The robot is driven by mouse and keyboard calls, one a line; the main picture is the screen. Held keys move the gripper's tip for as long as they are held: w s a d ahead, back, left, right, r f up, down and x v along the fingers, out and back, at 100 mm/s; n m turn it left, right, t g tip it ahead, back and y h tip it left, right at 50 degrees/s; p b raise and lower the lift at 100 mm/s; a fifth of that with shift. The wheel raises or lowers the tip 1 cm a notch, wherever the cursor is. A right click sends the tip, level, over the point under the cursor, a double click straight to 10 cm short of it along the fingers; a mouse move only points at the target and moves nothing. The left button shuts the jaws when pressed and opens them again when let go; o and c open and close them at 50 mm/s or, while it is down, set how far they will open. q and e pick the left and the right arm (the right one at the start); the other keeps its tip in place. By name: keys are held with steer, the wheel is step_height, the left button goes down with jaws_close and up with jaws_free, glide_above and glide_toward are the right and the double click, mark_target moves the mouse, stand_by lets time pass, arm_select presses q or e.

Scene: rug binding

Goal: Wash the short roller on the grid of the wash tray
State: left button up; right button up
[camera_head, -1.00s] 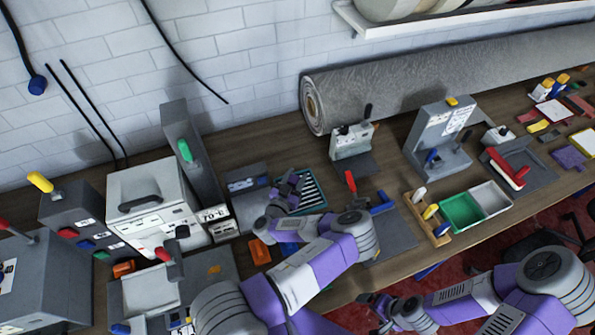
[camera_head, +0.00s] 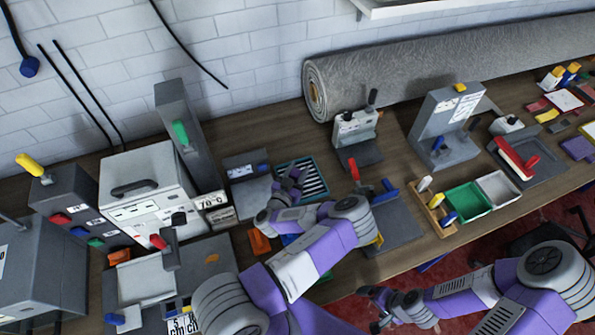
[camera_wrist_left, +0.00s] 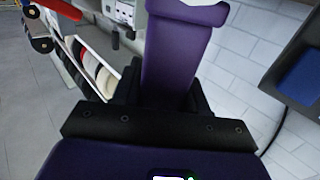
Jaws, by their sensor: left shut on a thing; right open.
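The wash tray (camera_head: 324,190) is a teal-rimmed tray with a pale slatted grid (camera_head: 311,176), near the middle of the bench in the head view. My left gripper (camera_head: 291,179) is over the tray's left part, pointing away from me. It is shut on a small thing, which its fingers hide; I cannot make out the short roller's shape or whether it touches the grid. The left wrist view shows mostly purple and black gripper parts, with no roller recognisable. My right gripper (camera_head: 366,308) is open and empty in front of the bench, low in the picture.
An orange piece (camera_head: 259,242) lies nearer me. A red lever (camera_head: 354,170), a blue piece (camera_head: 382,190) and a wooden rack (camera_head: 437,212) of handles are to the right. A rolled rug (camera_head: 420,75) lies behind.

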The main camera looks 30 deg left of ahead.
arm_select(q)
steer(key=shift+f, duration=0.3)
stand_by(0.6)
